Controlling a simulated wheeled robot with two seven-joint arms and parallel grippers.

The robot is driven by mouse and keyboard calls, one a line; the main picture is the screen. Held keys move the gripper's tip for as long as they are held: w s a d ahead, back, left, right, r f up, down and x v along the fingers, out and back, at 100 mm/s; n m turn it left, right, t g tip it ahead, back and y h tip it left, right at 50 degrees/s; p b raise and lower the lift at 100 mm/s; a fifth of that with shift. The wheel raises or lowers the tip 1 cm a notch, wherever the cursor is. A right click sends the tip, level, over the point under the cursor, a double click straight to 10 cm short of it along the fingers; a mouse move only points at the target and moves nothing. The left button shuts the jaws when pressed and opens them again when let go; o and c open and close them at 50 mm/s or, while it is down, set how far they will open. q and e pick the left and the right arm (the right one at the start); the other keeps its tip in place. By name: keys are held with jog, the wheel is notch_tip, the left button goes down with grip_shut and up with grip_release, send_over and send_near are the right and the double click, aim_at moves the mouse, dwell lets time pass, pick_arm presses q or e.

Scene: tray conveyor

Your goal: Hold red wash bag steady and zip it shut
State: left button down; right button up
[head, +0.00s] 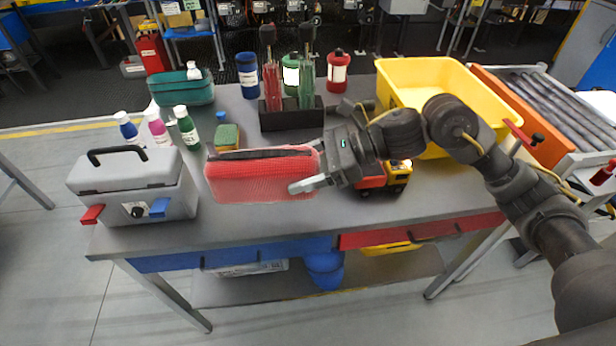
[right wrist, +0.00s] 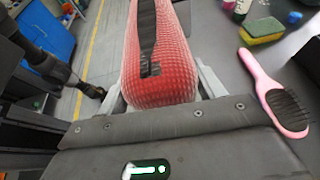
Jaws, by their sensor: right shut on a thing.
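The red wash bag (head: 262,178) lies on the grey table near its front edge, with a dark strip along its top. My right gripper (head: 306,168) is shut on the bag's right end, one finger on each side. In the right wrist view the bag (right wrist: 165,75) runs away from the gripper (right wrist: 160,88) between its fingers. A dark band with a small dark tab (right wrist: 151,69) at its near end runs along the top. I cannot tell how far the zip is closed. My left gripper does not show.
A grey toolbox (head: 135,185) stands left of the bag. A sponge (head: 227,138) and a pink hairbrush (right wrist: 262,78) lie behind it. A toy truck (head: 385,180) sits beside my right gripper. A yellow bin (head: 440,75) and a bottle rack (head: 292,117) stand further back.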

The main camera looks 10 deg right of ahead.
jog(key=w+d+f+g, duration=0.1)
jog(key=w+d+f, duration=0.1)
jog(key=w+f, duration=0.4)
jog(key=shift+w+d+n, duration=0.25)
jog(key=shift+w+n, duration=0.15)
jog(key=shift+w, duration=0.05)
jog(key=shift+f, duration=1.05)
jog(key=shift+f, duration=0.2)
jog(key=shift+f+b, duration=0.25)
jog(key=shift+b, duration=0.35)
jog(key=o, duration=1.1)
